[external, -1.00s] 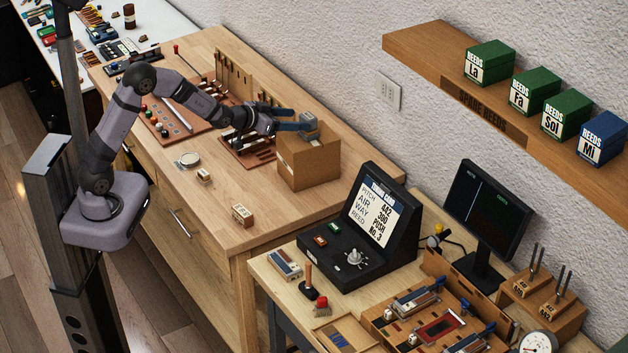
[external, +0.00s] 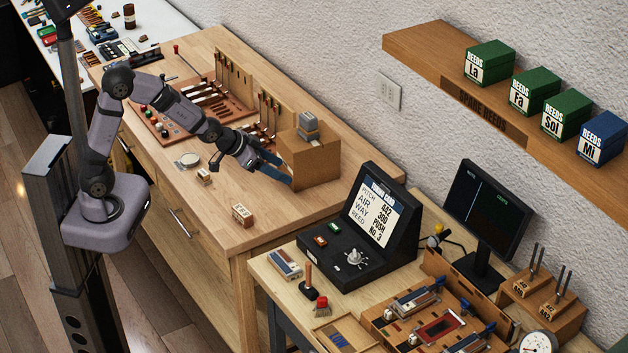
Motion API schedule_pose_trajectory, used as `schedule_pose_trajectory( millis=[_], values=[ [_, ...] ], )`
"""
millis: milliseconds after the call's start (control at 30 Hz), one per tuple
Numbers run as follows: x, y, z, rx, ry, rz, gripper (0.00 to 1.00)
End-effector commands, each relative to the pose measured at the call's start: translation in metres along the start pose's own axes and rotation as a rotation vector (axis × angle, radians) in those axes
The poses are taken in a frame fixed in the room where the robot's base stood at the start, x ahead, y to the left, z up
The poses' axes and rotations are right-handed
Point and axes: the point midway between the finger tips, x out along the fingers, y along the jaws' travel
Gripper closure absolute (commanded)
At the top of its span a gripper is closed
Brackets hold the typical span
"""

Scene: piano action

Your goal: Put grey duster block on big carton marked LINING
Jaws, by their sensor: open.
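The grey duster block (external: 308,123) rests on top of the big carton (external: 318,163), toward its back edge. The carton is plain brown cardboard and stands on the wooden bench against the wall side; no LINING mark is readable from here. My gripper (external: 284,178) is open and empty. Its blue fingers point down and to the right, in front of the carton's left side, below its top. The gripper is apart from the duster block. Whether a finger touches the carton cannot be told.
Small labelled blocks (external: 242,215) and a round dish (external: 188,160) lie on the bench (external: 210,210). A tool rack (external: 235,85) stands behind my arm. A black tuning console (external: 360,225) is at the right on a lower table. The bench front is mostly clear.

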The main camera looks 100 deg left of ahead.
Motion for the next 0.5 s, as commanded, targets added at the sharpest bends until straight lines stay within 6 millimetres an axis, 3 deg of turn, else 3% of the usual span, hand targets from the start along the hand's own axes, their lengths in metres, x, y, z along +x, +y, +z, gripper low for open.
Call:
schedule_pose_trajectory(
  millis=[33, 100, 200, 300, 400, 500],
  values=[
    [-0.014, 0.033, 0.025, 0.048, -0.078, 0.047, 0.41],
    [-0.037, 0.068, 0.067, 0.115, -0.203, 0.100, 0.41],
    [-0.077, 0.103, 0.128, 0.219, -0.376, 0.160, 0.41],
    [-0.118, 0.120, 0.182, 0.322, -0.531, 0.199, 0.41],
    [-0.153, 0.123, 0.224, 0.411, -0.653, 0.219, 0.41],
    [-0.178, 0.121, 0.251, 0.474, -0.737, 0.227, 0.41]
  ],
)
